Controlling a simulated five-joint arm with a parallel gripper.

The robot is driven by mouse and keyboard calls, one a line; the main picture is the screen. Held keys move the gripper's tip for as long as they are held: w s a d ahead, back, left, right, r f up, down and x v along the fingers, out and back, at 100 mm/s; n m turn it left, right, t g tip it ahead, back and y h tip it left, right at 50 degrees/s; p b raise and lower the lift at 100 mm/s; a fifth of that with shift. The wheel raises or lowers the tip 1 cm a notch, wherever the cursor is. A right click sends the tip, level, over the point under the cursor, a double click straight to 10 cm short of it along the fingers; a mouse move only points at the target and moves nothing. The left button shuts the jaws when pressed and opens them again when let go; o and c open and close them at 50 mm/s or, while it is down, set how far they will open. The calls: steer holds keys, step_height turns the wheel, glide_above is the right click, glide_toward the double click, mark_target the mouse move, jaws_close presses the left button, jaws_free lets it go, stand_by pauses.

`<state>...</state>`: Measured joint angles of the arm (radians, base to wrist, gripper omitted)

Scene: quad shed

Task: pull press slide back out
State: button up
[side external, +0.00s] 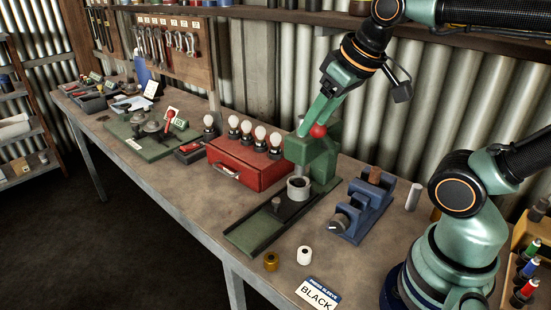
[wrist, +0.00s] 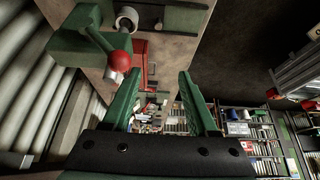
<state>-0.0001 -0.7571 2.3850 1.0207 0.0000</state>
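The green press (side external: 318,160) stands on the bench with a red ball (side external: 318,131) on its lever. Its slide track (side external: 253,234) runs out toward the front-left, and the front stretch is bare. A dark slide block with a small knob (side external: 279,204) sits on the track near the press, just in front of a pale round cup (side external: 299,187) at the press's foot. My gripper (side external: 304,130) is above the press, close to the red ball. In the wrist view my gripper (wrist: 158,74) is open and empty; the red ball (wrist: 120,61) lies outside the left finger.
A red case (side external: 240,165) with several white bulbs stands left of the press. A blue fixture (side external: 362,208) stands to the right.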

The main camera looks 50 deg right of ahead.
steer(key=r, duration=0.2)
steer(key=m+g, duration=0.4)
steer(key=g, duration=0.2)
glide_above(276, 200)
steer(key=shift+m, duration=0.3)
step_height(276, 200, down, 26)
steer(key=shift+d+f, duration=0.1)
steer(key=shift+f, duration=0.1)
jaws_close()
stand_by(1.5)
